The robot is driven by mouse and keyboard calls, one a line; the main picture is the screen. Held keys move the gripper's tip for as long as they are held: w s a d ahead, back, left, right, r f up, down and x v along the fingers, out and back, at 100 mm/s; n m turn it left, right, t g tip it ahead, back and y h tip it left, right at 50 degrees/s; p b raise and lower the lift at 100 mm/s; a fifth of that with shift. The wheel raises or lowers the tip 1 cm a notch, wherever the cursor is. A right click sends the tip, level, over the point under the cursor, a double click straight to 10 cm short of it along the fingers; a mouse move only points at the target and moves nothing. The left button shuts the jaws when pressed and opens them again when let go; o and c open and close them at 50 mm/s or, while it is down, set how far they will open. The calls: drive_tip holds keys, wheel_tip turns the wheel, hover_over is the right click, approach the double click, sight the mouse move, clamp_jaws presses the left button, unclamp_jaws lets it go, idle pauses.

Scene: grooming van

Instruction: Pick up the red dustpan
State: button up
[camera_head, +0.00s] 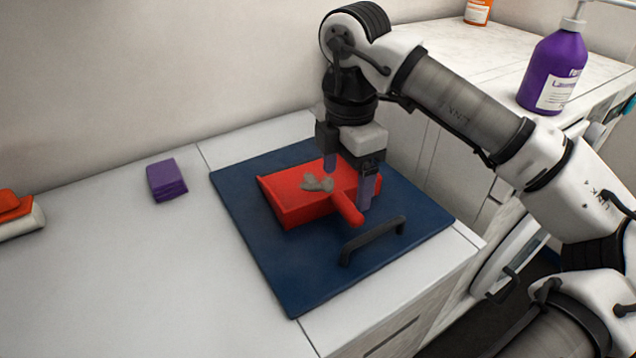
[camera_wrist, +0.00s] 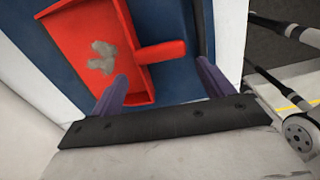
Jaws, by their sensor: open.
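The red dustpan (camera_head: 296,207) lies on a dark blue mat on the counter, with a grey clump (camera_head: 318,182) in its pan. Its short handle (camera_head: 347,206) points toward the front right. My gripper (camera_head: 349,190) is open above the dustpan's handle side, its purple fingers pointing down, one on each side of the handle region. In the wrist view the dustpan (camera_wrist: 92,37) and its handle (camera_wrist: 160,52) lie ahead of the open fingers (camera_wrist: 162,88). I cannot tell exactly how high the fingertips are above the mat.
The blue mat (camera_head: 255,245) has a black bar handle (camera_head: 372,240) near its front edge. A purple folded cloth (camera_head: 166,180) and orange and white items (camera_head: 14,215) lie left. A purple pump bottle (camera_head: 555,70) stands on the back right counter. The left counter is mostly clear.

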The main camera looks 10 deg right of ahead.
sight(347, 203)
drive_tip(key=shift+w+d+f+p, duration=0.1)
drive_tip(key=shift+f+p, duration=0.15)
drive_tip(key=shift+f, duration=0.9)
drive_tip(key=shift+s+d+f+p, duration=0.1)
drive_tip(key=shift+f+p, duration=0.2)
drive_tip(key=shift+f, duration=0.8)
drive_tip(key=shift+w+d+f+p, duration=0.1)
drive_tip(key=shift+f+p, duration=0.15)
drive_tip(key=shift+f, duration=0.9)
drive_tip(key=shift+c, duration=0.3)
drive_tip(key=c, duration=0.6)
drive_tip(key=shift+o, duration=0.2)
drive_tip(key=shift+r, duration=0.1)
